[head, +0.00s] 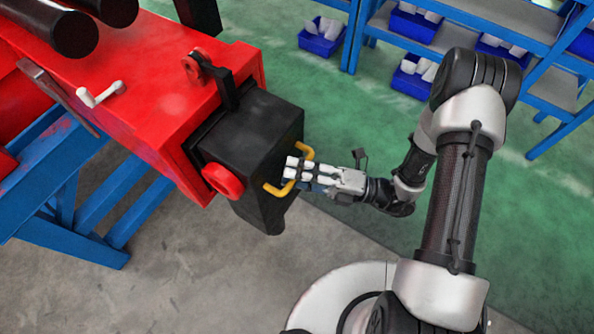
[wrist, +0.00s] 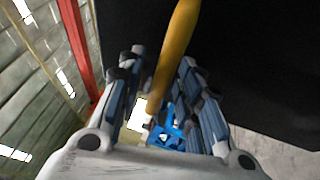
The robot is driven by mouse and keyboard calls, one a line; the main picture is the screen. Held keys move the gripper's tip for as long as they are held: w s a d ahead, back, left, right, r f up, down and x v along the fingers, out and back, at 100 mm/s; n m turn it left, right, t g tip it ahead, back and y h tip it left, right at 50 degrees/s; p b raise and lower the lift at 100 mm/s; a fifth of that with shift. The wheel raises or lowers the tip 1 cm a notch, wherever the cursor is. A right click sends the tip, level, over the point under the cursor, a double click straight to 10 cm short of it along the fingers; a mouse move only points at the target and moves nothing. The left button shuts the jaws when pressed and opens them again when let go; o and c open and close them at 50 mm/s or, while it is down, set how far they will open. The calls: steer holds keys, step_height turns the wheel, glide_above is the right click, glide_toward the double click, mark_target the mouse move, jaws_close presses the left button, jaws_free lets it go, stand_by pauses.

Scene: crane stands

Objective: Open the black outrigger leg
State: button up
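The black outrigger leg (head: 252,140) sticks out of the end of the red crane beam (head: 130,110). A yellow bar handle (head: 279,189) is fixed to its end face. My gripper (head: 291,174) is at this handle, with its fingers reaching over its middle. In the wrist view, my gripper (wrist: 165,72) has its fingers parted, with the yellow handle (wrist: 176,45) between them. The handle lies nearer the right finger, and a gap shows on the left. Contact with the handle cannot be made out.
A red round knob (head: 222,181) sits on the leg's near side. Blue trestles (head: 80,235) stand beneath the red beam. Blue shelves with bins (head: 415,75) stand at the back right. The floor between the leg and the shelves is clear.

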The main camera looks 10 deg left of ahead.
jaws_close()
stand_by(0.7)
